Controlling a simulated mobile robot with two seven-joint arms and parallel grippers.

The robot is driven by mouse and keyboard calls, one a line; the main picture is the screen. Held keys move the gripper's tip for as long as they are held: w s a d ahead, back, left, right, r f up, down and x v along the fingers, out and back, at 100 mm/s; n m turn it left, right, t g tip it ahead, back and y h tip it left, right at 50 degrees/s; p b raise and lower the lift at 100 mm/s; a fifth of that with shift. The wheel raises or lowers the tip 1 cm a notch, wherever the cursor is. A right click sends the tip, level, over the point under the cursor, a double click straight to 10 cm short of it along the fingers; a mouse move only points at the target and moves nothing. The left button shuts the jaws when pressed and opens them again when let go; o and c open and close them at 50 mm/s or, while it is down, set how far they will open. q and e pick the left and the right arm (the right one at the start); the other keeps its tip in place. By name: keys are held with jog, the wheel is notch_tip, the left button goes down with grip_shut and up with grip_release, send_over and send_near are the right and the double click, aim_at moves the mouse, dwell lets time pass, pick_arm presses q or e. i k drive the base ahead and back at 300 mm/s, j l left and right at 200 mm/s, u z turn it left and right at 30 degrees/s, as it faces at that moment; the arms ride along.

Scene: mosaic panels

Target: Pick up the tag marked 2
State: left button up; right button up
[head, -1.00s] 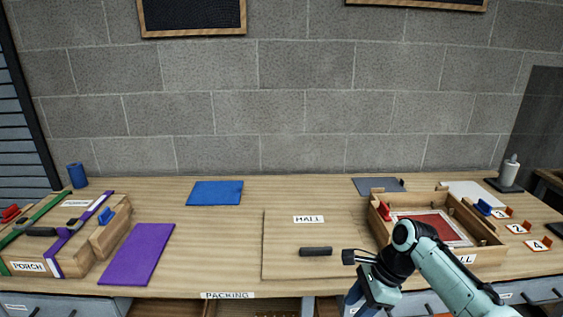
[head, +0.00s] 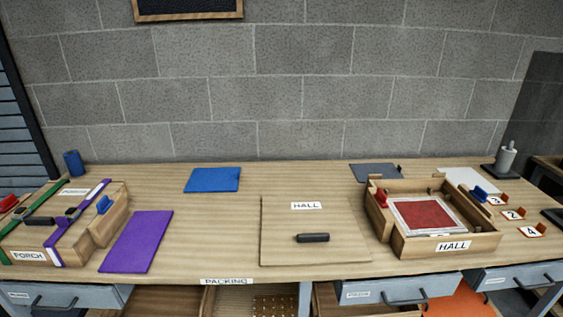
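The tag marked 2 (head: 514,214) lies on the right part of the bench, a small white label with an orange piece at its back. It is the middle one of three tags in a slanting row. The tag marked 3 (head: 496,200) lies behind it and the tag marked 4 (head: 531,232) in front of it. All three are to the right of the open HALL box (head: 453,247). Neither of my grippers shows in the head view now.
The HALL box, holding a red panel (head: 428,214), stands just left of the tags. A dark flat item (head: 552,217) lies to their right. A wooden HALL lid (head: 283,231), a purple sheet (head: 138,240) and the strapped PORCH box (head: 30,256) lie farther left.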

aim_at(520, 213)
jog(key=i+l+z, duration=0.1)
jog(key=l, duration=0.35)
jog(key=i+l, duration=0.35)
jog(key=i+l+z, duration=0.15)
jog(key=l, duration=0.4)
jog(key=i+l+z, duration=0.1)
jog(key=i+l, duration=0.2)
jog(key=i+l+z, duration=0.1)
jog(key=i+l, duration=0.2)
jog(key=l, duration=0.2)
